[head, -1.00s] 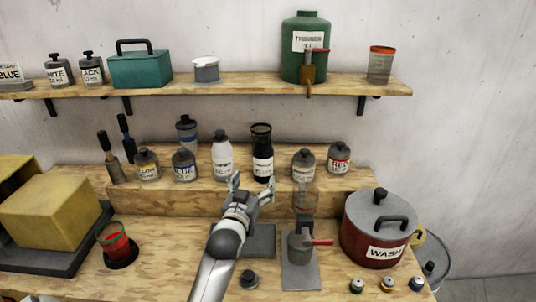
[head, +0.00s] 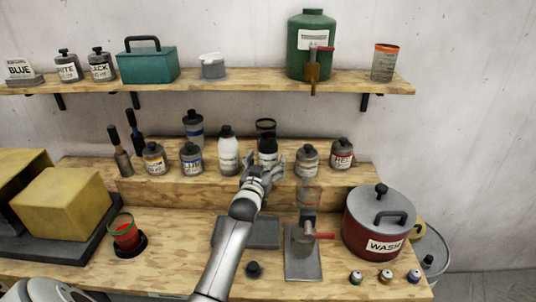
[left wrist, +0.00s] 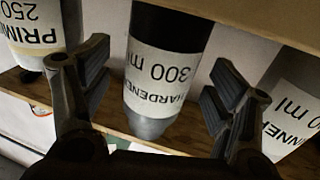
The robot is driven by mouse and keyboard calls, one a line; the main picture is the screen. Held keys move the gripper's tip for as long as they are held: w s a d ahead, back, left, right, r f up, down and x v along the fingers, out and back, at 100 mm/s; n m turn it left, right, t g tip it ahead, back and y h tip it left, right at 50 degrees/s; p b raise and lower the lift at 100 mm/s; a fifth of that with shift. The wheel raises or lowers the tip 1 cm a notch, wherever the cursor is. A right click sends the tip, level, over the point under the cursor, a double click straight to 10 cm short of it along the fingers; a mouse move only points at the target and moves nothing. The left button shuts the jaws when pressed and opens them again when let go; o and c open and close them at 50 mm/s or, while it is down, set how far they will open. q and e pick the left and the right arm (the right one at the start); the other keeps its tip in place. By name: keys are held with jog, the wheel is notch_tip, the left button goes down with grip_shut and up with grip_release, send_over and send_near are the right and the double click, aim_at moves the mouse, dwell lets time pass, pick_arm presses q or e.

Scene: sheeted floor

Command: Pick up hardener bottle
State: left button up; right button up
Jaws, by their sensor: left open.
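The hardener bottle (head: 268,146) is a dark bottle with a white label, standing on the raised wooden step in the head view. The left wrist view shows its label (left wrist: 165,75) reading HARDENER 300 ml. My left gripper (head: 264,165) is open in front of the bottle and hides its lower part in the head view. In the left wrist view the fingers of the gripper (left wrist: 163,85) lie to either side of the bottle, with gaps on both sides. My right gripper is not in view.
The white primer bottle (head: 228,155) stands close on the left and the thinner bottle (head: 307,161) close on the right. A wooden shelf (head: 200,86) runs above. A red WASH pot (head: 372,232) stands at right.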

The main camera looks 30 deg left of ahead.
pick_arm(q)
jog(key=shift+x, duration=0.85)
jog(key=shift+w+a, duration=0.1)
jog(key=c, duration=1.4)
jog(key=shift+r, duration=0.1)
jog(key=shift+c, duration=0.3)
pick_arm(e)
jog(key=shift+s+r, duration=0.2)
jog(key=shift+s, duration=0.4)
pick_arm(q)
jog(key=shift+w, duration=0.1)
